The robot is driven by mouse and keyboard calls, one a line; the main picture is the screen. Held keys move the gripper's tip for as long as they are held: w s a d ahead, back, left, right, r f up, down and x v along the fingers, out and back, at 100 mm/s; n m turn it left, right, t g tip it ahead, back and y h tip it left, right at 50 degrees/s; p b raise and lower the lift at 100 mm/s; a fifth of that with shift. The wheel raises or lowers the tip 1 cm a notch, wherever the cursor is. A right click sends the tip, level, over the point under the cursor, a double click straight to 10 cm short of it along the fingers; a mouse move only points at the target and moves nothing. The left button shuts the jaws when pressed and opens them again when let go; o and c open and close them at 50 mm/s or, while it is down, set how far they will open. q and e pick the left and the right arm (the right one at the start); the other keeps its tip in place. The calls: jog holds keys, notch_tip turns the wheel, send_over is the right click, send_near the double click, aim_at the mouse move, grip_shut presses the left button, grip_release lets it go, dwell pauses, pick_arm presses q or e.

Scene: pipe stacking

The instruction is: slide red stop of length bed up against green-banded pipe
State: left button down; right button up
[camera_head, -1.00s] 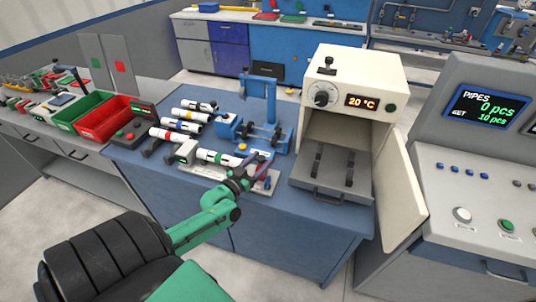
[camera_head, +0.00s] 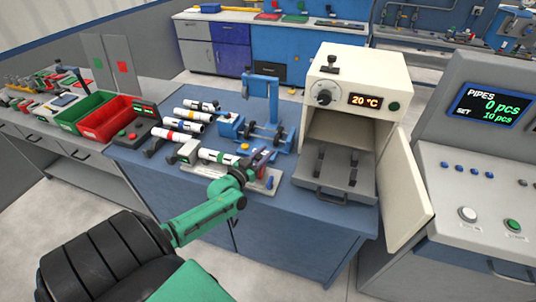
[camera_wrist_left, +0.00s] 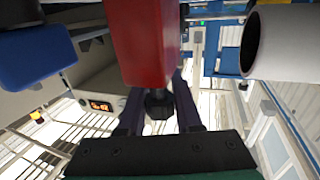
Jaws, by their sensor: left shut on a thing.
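The green-banded pipe (camera_head: 217,156) lies along the length bed (camera_head: 205,171) at the table's front edge. My left gripper (camera_head: 262,157) is at the bed's right end, beyond the pipe's right end. In the left wrist view it is shut on the red stop (camera_wrist_left: 140,40), a red block between the dark fingers. The pipe's open end (camera_wrist_left: 290,45) shows right of the stop there, with a visible gap between them. In the head view the gripper mostly hides the stop. My right gripper is not in view.
Several other banded pipes (camera_head: 186,125) lie on a rack behind the bed. A blue fixture (camera_head: 262,110) stands behind the gripper. The oven (camera_head: 350,80) with its open door is to the right. A blue knob (camera_head: 269,182) is at the bed's right end.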

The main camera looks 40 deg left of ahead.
pick_arm(q)
jog(key=a, duration=0.2)
jog(key=s+a+b, duration=0.1)
jog(key=a, duration=0.1)
jog(key=s+a, duration=0.1)
jog(key=a, duration=0.1)
jog(key=shift+s+a+f+b, duration=0.1)
jog(key=shift+f+b, duration=0.1)
jog(key=shift+b, duration=0.1)
jog(key=shift+r, duration=0.15)
jog(key=shift+d+r, duration=0.15)
jog(key=shift+d, duration=0.2)
jog(key=shift+a, duration=0.2)
jog(key=c, duration=0.6)
grip_release()
jog(key=shift+a, duration=0.2)
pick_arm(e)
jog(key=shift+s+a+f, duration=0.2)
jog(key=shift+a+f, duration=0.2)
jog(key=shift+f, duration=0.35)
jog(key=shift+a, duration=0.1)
